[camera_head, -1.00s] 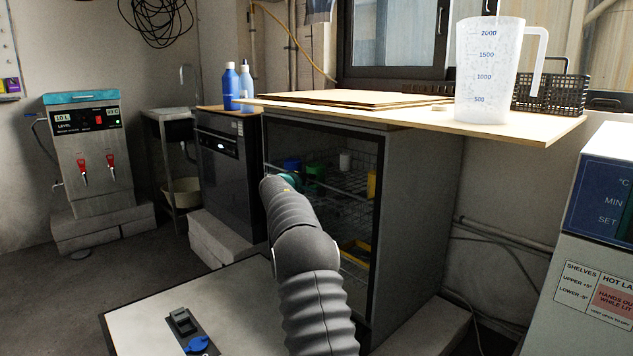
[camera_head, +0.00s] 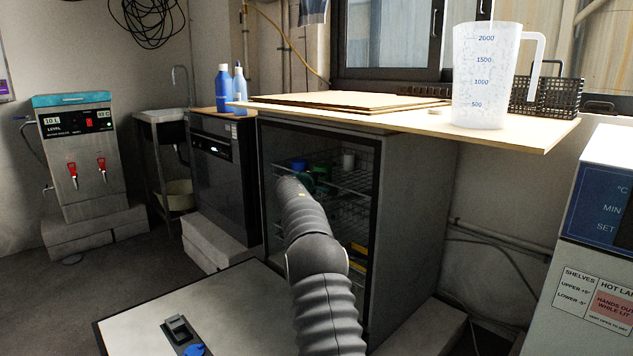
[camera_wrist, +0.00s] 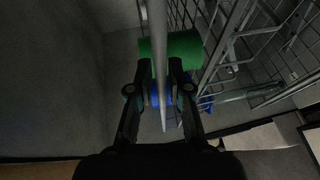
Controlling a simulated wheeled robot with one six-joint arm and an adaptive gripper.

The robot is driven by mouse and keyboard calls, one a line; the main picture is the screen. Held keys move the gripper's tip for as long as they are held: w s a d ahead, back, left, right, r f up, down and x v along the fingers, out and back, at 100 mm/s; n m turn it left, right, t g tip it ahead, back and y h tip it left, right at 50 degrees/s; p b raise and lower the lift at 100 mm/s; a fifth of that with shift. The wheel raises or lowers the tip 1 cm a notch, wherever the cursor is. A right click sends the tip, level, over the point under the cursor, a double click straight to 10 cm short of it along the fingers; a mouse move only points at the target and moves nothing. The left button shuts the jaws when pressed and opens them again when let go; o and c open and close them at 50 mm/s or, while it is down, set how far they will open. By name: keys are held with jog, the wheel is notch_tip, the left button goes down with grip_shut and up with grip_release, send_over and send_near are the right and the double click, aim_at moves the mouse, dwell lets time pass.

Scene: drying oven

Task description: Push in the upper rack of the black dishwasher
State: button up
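The black dishwasher (camera_head: 418,200) stands under the wooden worktop with its front open and its door (camera_head: 245,290) folded down. The upper rack (camera_head: 350,180) is a wire rack inside the opening, carrying a blue item (camera_head: 298,164), a green item (camera_head: 320,174) and a white cup (camera_head: 348,160). My arm reaches to the opening's left part and hides my gripper in the head view. In the wrist view my gripper (camera_wrist: 159,66) has its fingers apart, with a pale bar (camera_wrist: 158,40) running between them. A green cup (camera_wrist: 183,46) and a blue item (camera_wrist: 160,92) lie beyond. Contact with the bar is unclear.
A lower rack with a yellow item (camera_head: 358,248) is below. A second dark appliance (camera_head: 222,175) stands to the left. A measuring jug (camera_head: 485,75) is on the worktop (camera_head: 540,133) above. A pale blue-panelled machine (camera_head: 590,240) is at right.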

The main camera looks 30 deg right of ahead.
jog(key=shift+o, duration=0.4)
jog(key=shift+d, duration=0.1)
jog(key=shift+a, duration=0.3)
jog(key=v, duration=1.2)
jog(key=shift+d, duration=0.15)
